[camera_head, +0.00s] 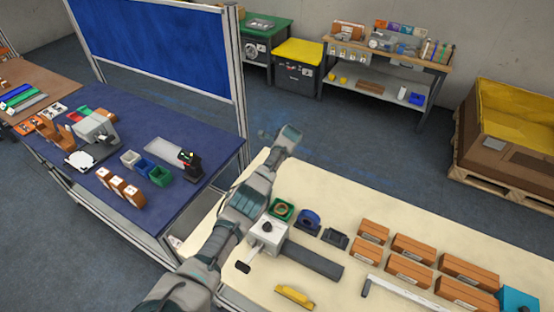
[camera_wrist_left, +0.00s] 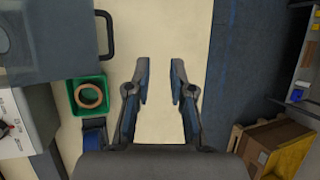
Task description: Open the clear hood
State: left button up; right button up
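A grey, see-through-looking box, which I take to be the clear hood (camera_wrist_left: 45,50), fills the upper left of the left wrist view. A black handle (camera_wrist_left: 108,36) stands out from its right side. In the head view my left arm seems to cover the hood. My left gripper (camera_wrist_left: 159,66) is open and empty, to the right of the handle and apart from it, with cream tabletop seen between its fingers. It also shows in the head view (camera_head: 283,142), near the table's far edge. My right gripper is in neither view.
A green bin with a ring (camera_head: 282,210), a blue tape holder (camera_head: 308,222), a white device (camera_head: 268,236) and several brown boxes (camera_head: 410,248) stand on the cream table (camera_head: 345,207). A blue table (camera_head: 205,128) with bins stands left.

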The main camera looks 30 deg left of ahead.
pick_arm(q)
jog(key=w+d+v, duration=0.1)
jog(key=w+v, duration=0.1)
jog(key=v, duration=1.4)
jog(key=shift+w+r, duration=0.35)
jog(key=shift+r, duration=0.05)
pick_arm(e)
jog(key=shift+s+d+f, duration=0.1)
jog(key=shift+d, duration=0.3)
pick_arm(q)
jog(key=shift+d, duration=0.15)
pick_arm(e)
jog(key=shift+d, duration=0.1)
